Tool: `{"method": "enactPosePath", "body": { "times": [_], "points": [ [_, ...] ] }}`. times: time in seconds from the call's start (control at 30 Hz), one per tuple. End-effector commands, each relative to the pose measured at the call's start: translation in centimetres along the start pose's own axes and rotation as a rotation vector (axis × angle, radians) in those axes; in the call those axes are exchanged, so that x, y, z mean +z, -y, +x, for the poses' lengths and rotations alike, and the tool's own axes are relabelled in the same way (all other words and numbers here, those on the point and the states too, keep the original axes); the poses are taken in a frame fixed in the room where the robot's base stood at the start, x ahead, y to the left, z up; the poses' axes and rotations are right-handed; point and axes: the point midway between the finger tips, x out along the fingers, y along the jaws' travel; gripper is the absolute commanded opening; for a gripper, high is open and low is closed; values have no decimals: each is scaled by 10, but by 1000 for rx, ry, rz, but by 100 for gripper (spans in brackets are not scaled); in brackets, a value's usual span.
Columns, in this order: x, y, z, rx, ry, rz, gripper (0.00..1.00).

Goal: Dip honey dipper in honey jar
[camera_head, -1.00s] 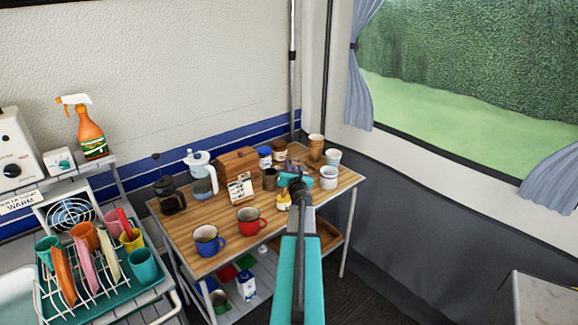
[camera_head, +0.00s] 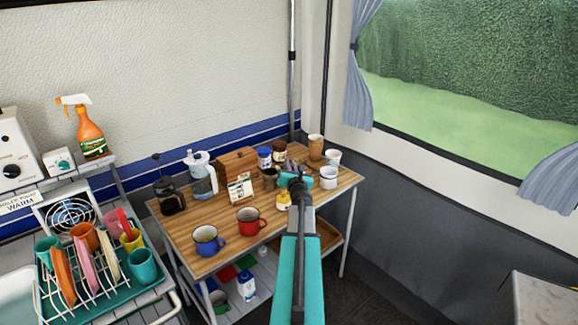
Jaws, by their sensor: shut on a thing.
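My gripper (camera_head: 292,174) is over the right part of the wooden table, at the end of my teal arm. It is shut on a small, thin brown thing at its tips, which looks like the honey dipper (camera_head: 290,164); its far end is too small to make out. A small yellow jar (camera_head: 283,201), which looks like the honey jar, stands on the table just below and left of my gripper. My arm passes close beside it in the picture. I cannot tell how far the dipper is from the jar.
The wooden table (camera_head: 184,226) also holds a blue mug (camera_head: 207,241), a red mug (camera_head: 248,221), a French press (camera_head: 170,194), a filter jug (camera_head: 201,177) and a wooden box (camera_head: 237,162). White cups (camera_head: 329,178) stand right of my gripper. A dish rack (camera_head: 95,277) is at left.

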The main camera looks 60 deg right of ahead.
Motion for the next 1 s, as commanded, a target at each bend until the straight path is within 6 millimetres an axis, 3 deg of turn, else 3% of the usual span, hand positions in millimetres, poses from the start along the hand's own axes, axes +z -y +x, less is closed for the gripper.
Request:
{"method": "enactPosePath", "body": {
  "times": [1.0],
  "points": [
    [54,-17,-2,1,1,-1,0]
  ]
}}
